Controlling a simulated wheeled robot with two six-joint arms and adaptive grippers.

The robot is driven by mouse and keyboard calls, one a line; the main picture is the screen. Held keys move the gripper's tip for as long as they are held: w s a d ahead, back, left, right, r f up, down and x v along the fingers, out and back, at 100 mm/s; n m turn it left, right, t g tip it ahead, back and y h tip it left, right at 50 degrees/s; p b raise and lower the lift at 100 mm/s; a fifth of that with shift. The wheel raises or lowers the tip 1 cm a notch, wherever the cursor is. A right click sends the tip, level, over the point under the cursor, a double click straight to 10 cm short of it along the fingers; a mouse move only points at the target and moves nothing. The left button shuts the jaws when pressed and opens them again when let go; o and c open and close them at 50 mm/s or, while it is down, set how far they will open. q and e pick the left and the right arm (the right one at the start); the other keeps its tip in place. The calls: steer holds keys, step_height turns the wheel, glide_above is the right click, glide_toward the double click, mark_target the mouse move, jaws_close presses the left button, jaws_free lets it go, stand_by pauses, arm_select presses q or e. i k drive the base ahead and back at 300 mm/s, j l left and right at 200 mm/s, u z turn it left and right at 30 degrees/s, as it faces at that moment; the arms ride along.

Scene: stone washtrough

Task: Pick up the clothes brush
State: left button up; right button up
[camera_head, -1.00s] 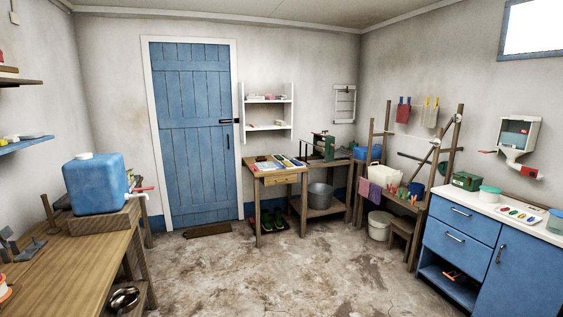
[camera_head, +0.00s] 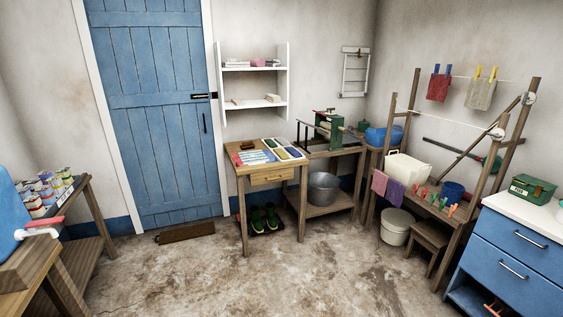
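A small brown block-like object (camera_head: 246,145), which may be the clothes brush, lies at the back left of the small wooden table (camera_head: 247,178). It is too small to tell for sure. Coloured flat items (camera_head: 268,151) lie beside it on the same table top. Neither of my grippers is in view.
A blue door (camera_head: 155,110) and a brown mat (camera_head: 186,232) are at the left. A bench with a green machine (camera_head: 328,128) adjoins the table. A drying rack, stool (camera_head: 428,238) and blue cabinet (camera_head: 515,255) stand right. The middle floor is clear.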

mark_target(246, 145)
steer(key=i, duration=3.5)
